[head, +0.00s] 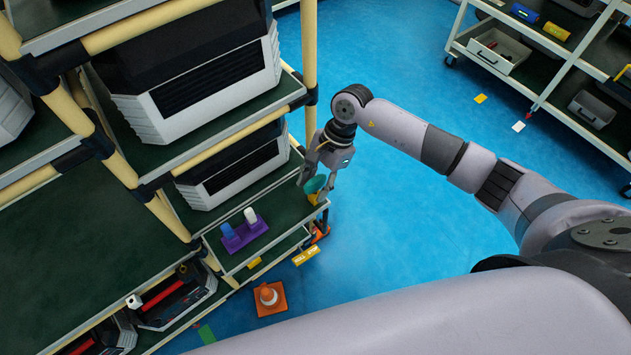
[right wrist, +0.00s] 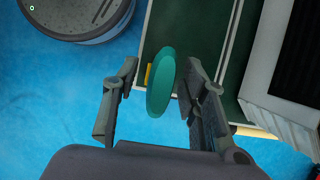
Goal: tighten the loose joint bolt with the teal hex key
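My right gripper (head: 315,189) is at the right end of a rack shelf (head: 287,211), fingers pointing down. A teal rounded piece (head: 315,184) shows between its fingers; I take it for part of the teal hex key. In the right wrist view the teal piece (right wrist: 161,82) is a tall oval between the fingers of the open right gripper (right wrist: 162,72), with a gap visible on each side. A small yellow part shows beside it. The hex key's shaft and the loose bolt cannot be made out. My left gripper is not in view.
A purple holder (head: 244,232) with a blue and a white piece stands on the shelf. Cream rack posts (head: 309,70) and grey-black units (head: 235,165) are close left of the gripper. An orange cone (head: 268,295) stands on the floor. Blue floor (head: 400,235) is open to the right.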

